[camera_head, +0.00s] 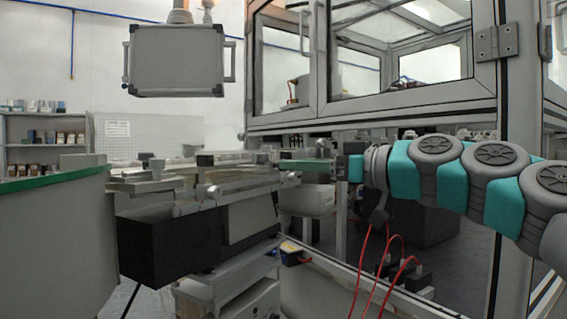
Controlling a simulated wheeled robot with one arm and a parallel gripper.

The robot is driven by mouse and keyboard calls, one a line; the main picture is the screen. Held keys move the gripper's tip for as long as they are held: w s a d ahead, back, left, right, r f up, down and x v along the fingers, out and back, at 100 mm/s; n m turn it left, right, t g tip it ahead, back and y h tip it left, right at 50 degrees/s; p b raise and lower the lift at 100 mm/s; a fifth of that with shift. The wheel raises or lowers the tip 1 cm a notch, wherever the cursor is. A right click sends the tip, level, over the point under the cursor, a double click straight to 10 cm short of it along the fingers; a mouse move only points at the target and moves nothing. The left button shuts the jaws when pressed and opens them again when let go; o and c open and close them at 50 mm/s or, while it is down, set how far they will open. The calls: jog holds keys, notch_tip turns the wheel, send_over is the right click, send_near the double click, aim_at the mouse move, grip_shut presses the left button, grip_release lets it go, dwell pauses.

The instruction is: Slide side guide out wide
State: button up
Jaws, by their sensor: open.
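Metal rails of a conveyor (240,180) run across the middle of the camera_head view, with a silver block and round knobs on them. A long bar along the rails looks like the side guide (225,172), but I cannot tell it clearly from the other rails. My arm reaches in from the right, and my gripper (343,168) is at its left end, to the right of the conveyor's end. The gripper is open, seen side-on and small. It appears apart from the rails, and nothing shows in it.
A glazed machine cabinet (400,70) stands behind and above my arm, with a frame post (516,130) at right. Red cables (362,270) hang below my gripper. A grey control box (178,60) hangs upper left. A green-edged counter (55,220) stands at left.

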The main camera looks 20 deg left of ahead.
jog(key=x, duration=0.4)
jog(key=shift+a+p, duration=0.25)
jog(key=shift+p, duration=0.05)
grip_shut()
jog(key=shift+d, duration=0.1)
